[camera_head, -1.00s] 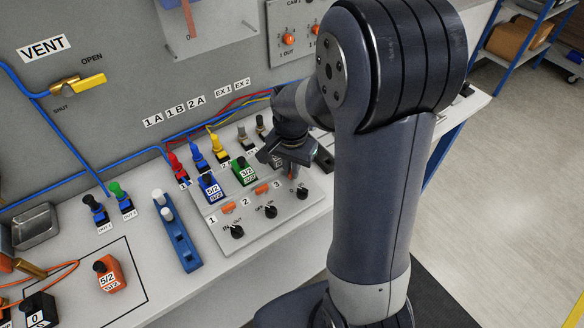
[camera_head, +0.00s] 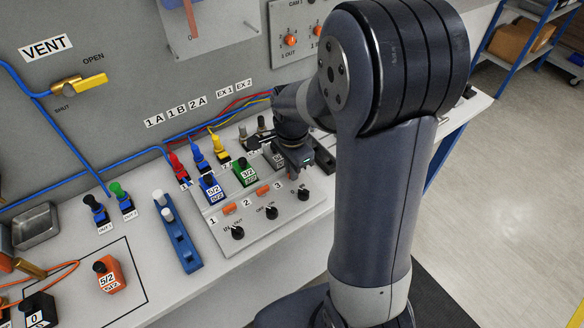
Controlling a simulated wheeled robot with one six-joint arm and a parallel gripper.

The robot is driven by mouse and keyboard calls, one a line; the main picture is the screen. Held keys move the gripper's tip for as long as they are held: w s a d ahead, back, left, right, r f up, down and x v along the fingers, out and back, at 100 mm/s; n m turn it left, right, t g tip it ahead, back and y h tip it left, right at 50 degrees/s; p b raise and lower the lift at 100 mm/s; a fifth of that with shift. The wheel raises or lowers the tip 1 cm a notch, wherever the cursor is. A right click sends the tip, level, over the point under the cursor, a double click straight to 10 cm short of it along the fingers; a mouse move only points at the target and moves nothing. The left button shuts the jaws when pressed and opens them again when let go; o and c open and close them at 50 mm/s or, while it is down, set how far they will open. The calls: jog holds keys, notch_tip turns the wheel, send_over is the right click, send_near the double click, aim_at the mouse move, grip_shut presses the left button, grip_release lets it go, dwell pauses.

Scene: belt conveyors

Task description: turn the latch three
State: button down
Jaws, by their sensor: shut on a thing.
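The sloped grey panel (camera_head: 244,246) carries orange latches beside the numbers 1, 2 and 3. Latch one (camera_head: 229,208) and latch two (camera_head: 263,190) are in plain sight. My gripper (camera_head: 295,171) is low over the panel at the place of latch three, beside the number 3, and is shut on it. The fingers cover nearly all of latch three, so its angle cannot be read. A dark valve block with a white label (camera_head: 279,158) stands just behind the gripper, partly hidden.
A blue valve block (camera_head: 210,188) and a green valve block (camera_head: 244,172) stand left of my gripper. Black knobs (camera_head: 271,213) line the panel's front. Red, blue and yellow plugs (camera_head: 200,156) stand behind. An orange block (camera_head: 109,275) lies at the left.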

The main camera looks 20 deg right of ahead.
dwell(0.3)
jog(key=c, duration=1.5)
grip_release()
jog(key=shift+r, duration=0.2)
